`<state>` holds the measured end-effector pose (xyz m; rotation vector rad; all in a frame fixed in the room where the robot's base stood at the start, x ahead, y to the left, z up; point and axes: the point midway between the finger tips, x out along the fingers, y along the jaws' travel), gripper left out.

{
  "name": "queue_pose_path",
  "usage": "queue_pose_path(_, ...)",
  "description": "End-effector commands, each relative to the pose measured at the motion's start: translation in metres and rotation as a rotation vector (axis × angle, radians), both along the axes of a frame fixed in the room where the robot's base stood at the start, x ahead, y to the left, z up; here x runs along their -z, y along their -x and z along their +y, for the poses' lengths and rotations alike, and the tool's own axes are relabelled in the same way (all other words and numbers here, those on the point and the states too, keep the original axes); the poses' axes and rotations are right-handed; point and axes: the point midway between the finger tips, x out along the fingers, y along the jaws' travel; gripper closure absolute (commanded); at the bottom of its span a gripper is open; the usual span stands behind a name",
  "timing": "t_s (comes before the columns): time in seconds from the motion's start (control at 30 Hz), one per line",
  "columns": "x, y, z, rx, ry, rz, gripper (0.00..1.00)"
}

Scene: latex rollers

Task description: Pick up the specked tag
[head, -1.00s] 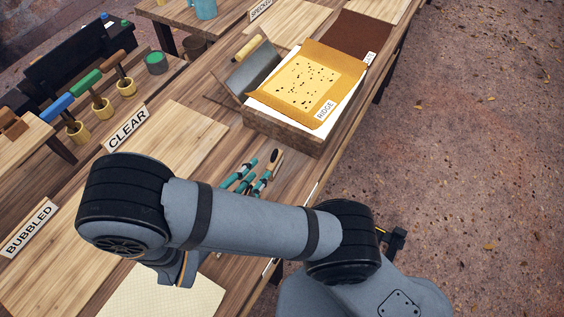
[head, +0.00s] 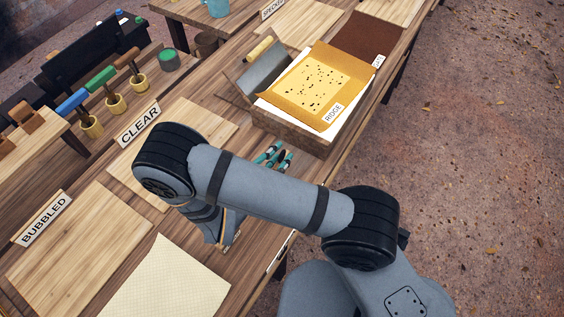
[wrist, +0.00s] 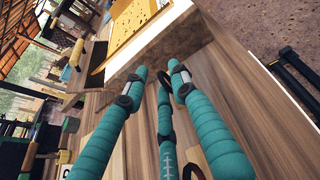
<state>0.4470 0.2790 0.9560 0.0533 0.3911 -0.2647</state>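The specked tag (head: 272,8) is a small pale label with dark lettering at the top edge of the head view, partly cut off. My arm's end (head: 222,226) hangs low over the bench behind my forearm, well short of the tag.
A wooden box with a yellow speckled sheet and a RIDGE tag (head: 334,113) stands between my arm and the specked tag. The CLEAR tag (head: 139,124) and BUBBLED tag (head: 45,220) stand at the left. Rollers (head: 114,102) stand in small pots. A blue mug (head: 216,8) is behind.

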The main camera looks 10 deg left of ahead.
Motion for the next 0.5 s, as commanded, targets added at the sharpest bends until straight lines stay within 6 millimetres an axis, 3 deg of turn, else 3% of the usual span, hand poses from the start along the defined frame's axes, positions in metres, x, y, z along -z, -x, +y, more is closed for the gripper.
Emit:
queue_pose_path(0.1,0.0001,0.0002,0.0002,0.000,0.000,0.000,0.74)
queue_pose_path(0.5,-0.0001,0.0005,0.0000,0.000,0.000,0.000,0.97)
